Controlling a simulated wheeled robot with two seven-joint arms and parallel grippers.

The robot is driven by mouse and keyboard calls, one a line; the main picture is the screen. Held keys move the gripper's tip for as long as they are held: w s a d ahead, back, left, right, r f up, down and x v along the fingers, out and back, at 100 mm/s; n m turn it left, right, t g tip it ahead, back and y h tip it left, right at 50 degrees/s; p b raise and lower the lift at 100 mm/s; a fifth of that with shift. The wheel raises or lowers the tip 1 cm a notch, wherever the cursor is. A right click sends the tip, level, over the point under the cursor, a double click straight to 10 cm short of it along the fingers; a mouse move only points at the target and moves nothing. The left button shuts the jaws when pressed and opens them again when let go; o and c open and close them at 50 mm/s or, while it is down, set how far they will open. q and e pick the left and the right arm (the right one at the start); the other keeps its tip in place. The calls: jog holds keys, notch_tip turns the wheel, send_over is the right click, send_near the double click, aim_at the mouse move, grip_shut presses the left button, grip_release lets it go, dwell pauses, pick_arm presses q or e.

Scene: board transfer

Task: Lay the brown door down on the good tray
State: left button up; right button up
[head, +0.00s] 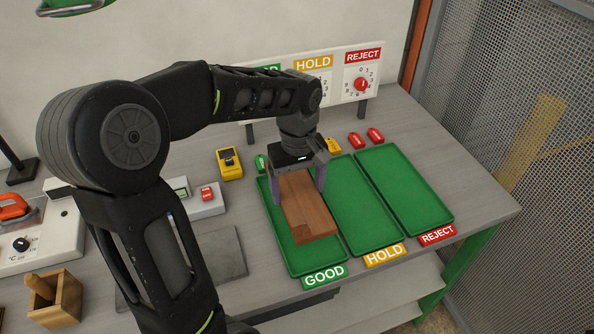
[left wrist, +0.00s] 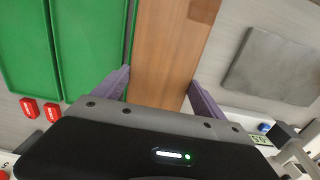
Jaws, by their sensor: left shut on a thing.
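The brown door, a flat wooden board (head: 305,212), is between the purple-grey fingers of my left gripper (head: 298,183). It lies roughly flat over the green good tray (head: 300,266), which has a GOOD label at its front. The board covers much of that tray. I cannot tell whether it touches the tray floor or hangs a little above it. In the left wrist view the board (left wrist: 172,50) runs away between both fingers of the left gripper (left wrist: 160,90). My right gripper does not show.
The hold tray (head: 362,205) and reject tray (head: 405,190) are bare, right of the good tray. Small red tags (head: 357,140) and a yellow device (head: 229,163) stand behind. A dial panel (head: 340,84) is at the back. A grey mat (head: 215,255) lies left.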

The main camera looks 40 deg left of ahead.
pick_arm(q)
jog(key=shift+s+d+r, duration=0.1)
jog(key=shift+s+d, duration=0.05)
jog(key=shift+s, duration=0.05)
jog(key=shift+w+f, duration=0.1)
jog(key=shift+f, duration=0.2)
jog(key=shift+f+b, duration=2.4)
jog(key=shift+f, duration=0.45)
jog(key=shift+f, duration=0.4)
jog(key=o, duration=1.6)
jog(key=shift+r+b, duration=0.45)
jog(key=shift+r, duration=3.5)
